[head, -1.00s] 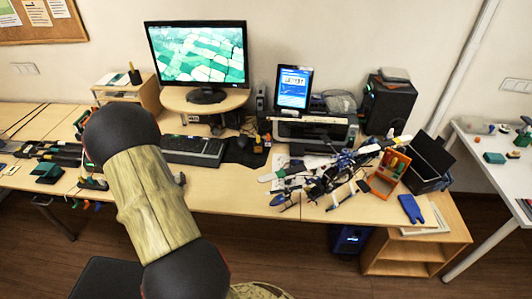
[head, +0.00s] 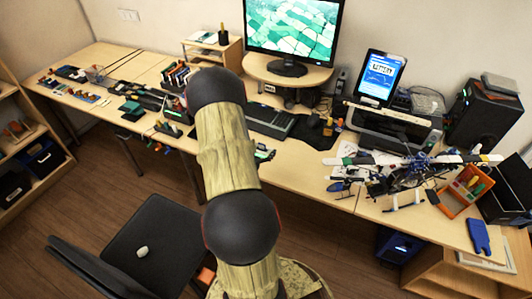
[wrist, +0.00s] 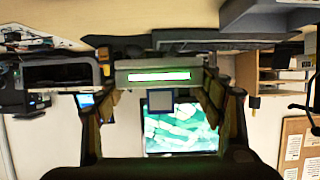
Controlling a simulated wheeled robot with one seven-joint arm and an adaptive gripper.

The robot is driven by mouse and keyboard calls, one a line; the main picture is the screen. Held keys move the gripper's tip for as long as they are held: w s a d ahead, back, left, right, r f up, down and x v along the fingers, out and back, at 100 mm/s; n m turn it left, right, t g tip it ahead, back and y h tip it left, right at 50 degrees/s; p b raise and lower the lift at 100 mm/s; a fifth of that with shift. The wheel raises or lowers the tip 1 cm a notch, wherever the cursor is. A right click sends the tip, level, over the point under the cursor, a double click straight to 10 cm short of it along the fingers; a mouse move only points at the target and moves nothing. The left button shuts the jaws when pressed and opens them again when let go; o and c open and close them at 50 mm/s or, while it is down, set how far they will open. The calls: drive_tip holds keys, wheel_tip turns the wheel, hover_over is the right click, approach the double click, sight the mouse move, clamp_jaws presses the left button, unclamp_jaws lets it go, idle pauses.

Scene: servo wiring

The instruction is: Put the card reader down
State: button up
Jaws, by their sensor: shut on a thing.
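In the wrist view, which shows the room upside down, my gripper (wrist: 159,68) has its two fingers on either side of a grey box-shaped device with a lit green-and-white strip, which I take for the card reader (wrist: 160,76). The fingers are shut on it. A small grey square (wrist: 160,100) shows just below the device in that picture. In the head view my arm hides the gripper and most of what it holds. A long desk (head: 300,163) runs behind the arm.
A keyboard (head: 268,120) and a monitor (head: 293,28) are beyond the arm. A model helicopter (head: 400,170), an orange tray (head: 462,195) and a printer (head: 390,125) crowd the desk's right. A black chair (head: 155,240) stands before the desk. Bare desktop shows near the front edge.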

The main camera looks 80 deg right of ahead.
drive_tip(key=d+f+b, duration=0.1)
drive_tip(key=d+f, duration=0.1)
drive_tip(key=w+d+f+b, duration=0.1)
drive_tip(key=d+f, duration=0.2)
drive_tip(key=w+d+f, duration=0.1)
drive_tip(key=d+f, duration=0.1)
drive_tip(key=d, duration=0.1)
drive_tip(key=shift+f+b, duration=0.15)
drive_tip(key=shift+b, duration=0.25)
drive_tip(key=shift+d+f+b, duration=0.15)
drive_tip(key=shift+f+b, duration=0.6)
drive_tip(key=shift+f, duration=0.85)
drive_tip(key=shift+f, duration=0.1)
drive_tip(key=shift+f, duration=0.1)
drive_tip(key=o, duration=1.2)
